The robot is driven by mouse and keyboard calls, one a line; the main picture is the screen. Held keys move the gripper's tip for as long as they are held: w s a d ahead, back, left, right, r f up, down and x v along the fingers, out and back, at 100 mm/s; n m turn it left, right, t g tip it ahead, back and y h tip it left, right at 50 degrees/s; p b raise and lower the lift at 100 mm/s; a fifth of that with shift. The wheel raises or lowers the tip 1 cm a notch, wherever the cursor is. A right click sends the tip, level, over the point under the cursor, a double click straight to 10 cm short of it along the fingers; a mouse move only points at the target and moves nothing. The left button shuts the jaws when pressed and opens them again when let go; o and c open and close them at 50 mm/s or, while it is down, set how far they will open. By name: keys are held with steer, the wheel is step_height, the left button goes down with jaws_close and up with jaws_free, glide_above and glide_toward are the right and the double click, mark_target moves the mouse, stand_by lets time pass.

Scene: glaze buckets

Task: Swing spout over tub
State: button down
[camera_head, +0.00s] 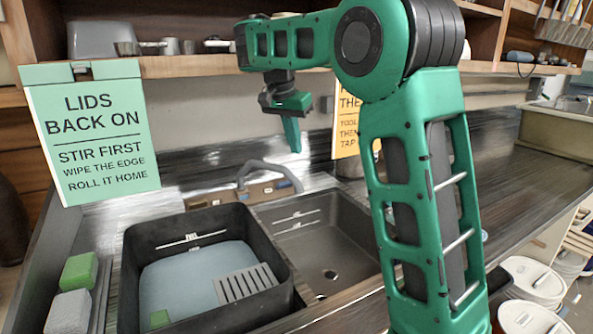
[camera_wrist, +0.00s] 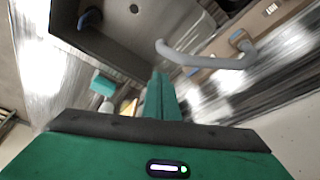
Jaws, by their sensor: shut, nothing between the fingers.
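The grey curved spout (camera_head: 270,168) rises from the back of the sink. Its free end points to the right, over the bare basin and apart from the tub. It also shows in the wrist view (camera_wrist: 205,60), just beyond my fingertips. The black tub (camera_head: 133,262) stands left of the bare basin, with grey-blue liquid in it. My gripper (camera_head: 296,148) is shut and empty, fingers pointing down, above and close to the spout's free end. Its green fingers also show in the wrist view (camera_wrist: 158,80). I cannot make out any contact with the spout.
The metal basin (camera_head: 330,245) with a drain is empty. A grey slotted piece (camera_head: 246,283) lies in the tub. Green (camera_head: 79,271) and grey (camera_head: 69,312) blocks sit left of it. A green sign (camera_head: 95,135) hangs at the left; a shelf (camera_head: 190,66) runs behind.

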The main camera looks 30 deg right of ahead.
steer(key=w+a+x, duration=0.1)
steer(key=x, duration=0.8)
steer(key=shift+w+f, duration=0.25)
steer(key=shift+w, duration=0.1)
